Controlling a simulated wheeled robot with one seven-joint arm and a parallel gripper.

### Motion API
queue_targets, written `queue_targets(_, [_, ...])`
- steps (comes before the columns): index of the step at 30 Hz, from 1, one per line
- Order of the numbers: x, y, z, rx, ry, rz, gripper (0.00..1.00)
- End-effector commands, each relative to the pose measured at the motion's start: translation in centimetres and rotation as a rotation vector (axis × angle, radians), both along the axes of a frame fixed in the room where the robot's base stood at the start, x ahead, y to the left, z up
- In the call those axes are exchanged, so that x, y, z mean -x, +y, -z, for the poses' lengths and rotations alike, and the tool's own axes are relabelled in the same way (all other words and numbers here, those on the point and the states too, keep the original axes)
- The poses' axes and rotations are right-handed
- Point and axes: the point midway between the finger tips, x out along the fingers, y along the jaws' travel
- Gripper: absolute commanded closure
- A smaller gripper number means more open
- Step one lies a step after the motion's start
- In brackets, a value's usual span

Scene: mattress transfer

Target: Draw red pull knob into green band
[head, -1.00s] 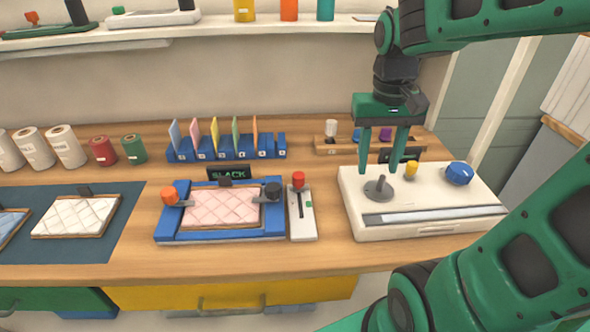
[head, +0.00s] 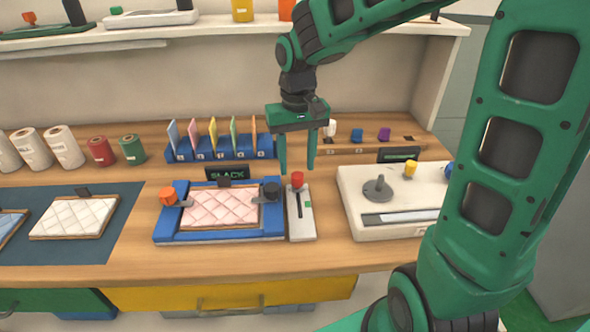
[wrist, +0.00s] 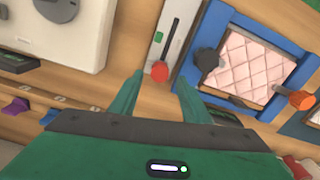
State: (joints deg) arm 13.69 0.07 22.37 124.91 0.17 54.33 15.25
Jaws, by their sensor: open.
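The red pull knob (head: 297,179) sits at the back end of a dark slot in a narrow white slider plate (head: 303,225). A small green band (head: 309,205) marks the plate beside the slot, nearer the front. In the wrist view the red knob (wrist: 160,71) shows just beyond the fingertips, with the green band (wrist: 159,37) farther along the slot. My gripper (head: 297,172) is open and empty, its two fingers above and around the knob's back end. I cannot tell whether a finger touches the knob.
Left of the plate is a blue frame (head: 170,238) holding a pink quilted pad (head: 219,208), with a black knob (head: 271,190) close by. A sign reading SLACK (head: 227,173) stands behind it. A white machine (head: 351,205) stands to the right.

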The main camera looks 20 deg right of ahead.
Motion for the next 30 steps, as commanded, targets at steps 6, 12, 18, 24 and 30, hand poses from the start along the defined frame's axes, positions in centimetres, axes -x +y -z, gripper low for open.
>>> queue_targets(6, [0.1, 0.0, 2.4, 0.001, 0.002, 0.000, 0.57])
queue_targets(12, [0.0, 0.0, 2.9, 0.001, -0.001, 0.000, 0.57])
queue_targets(18, [0.0, 0.0, 2.9, 0.001, -0.001, 0.001, 0.59])
queue_targets(24, [0.0, 0.0, 2.9, 0.001, -0.001, 0.000, 1.00])
queue_targets(30, [0.8, 0.3, 2.9, 0.001, -0.002, -0.002, 1.00])
